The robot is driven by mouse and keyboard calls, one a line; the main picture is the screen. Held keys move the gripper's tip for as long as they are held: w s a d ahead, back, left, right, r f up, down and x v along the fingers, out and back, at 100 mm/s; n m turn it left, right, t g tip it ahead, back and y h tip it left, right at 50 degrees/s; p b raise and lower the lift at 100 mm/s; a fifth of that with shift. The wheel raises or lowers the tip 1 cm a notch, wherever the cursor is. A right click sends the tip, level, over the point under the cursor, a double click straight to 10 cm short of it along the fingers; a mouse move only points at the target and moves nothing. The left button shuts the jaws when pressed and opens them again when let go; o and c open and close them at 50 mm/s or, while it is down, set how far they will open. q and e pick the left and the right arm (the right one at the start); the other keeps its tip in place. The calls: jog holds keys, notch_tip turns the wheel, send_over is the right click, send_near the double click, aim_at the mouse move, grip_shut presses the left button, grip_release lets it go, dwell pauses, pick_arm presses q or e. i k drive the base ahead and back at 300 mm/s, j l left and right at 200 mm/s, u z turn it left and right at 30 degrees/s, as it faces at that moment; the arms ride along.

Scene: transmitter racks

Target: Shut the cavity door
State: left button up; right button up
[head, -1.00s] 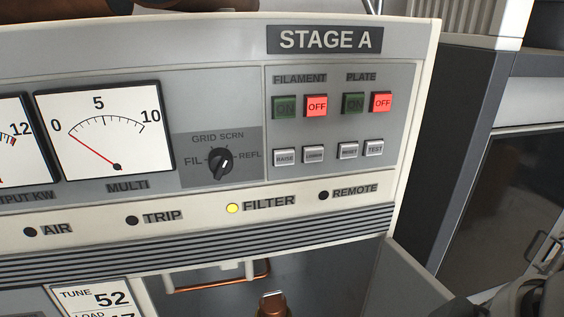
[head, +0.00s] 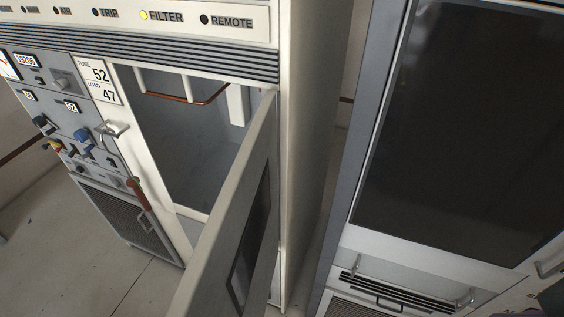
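The cavity door (head: 222,235) stands wide open, swung out toward me from the right side of the cavity opening. It is a pale panel with a dark window (head: 250,240) and its lower end runs out of the picture. The open cavity (head: 185,130) is grey inside, with a copper-coloured loop (head: 205,100) hanging near its top. The door hides the lower right of the opening. Neither of my grippers can be made out in the head view.
Left of the cavity is a control panel (head: 50,95) with knobs and a handle (head: 112,130). A red-brown rod (head: 137,190) hangs below it. A dark-fronted cabinet (head: 460,130) stands at the right, across a narrow gap. Bare floor (head: 60,255) shows at lower left.

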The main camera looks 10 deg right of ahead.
aim_at(229, 273)
jog(key=k+l+u, duration=0.25)
jog(key=l+u, duration=0.15)
jog(key=k+l+u, duration=0.3)
jog(key=l+u, duration=0.15)
jog(key=l, duration=0.1)
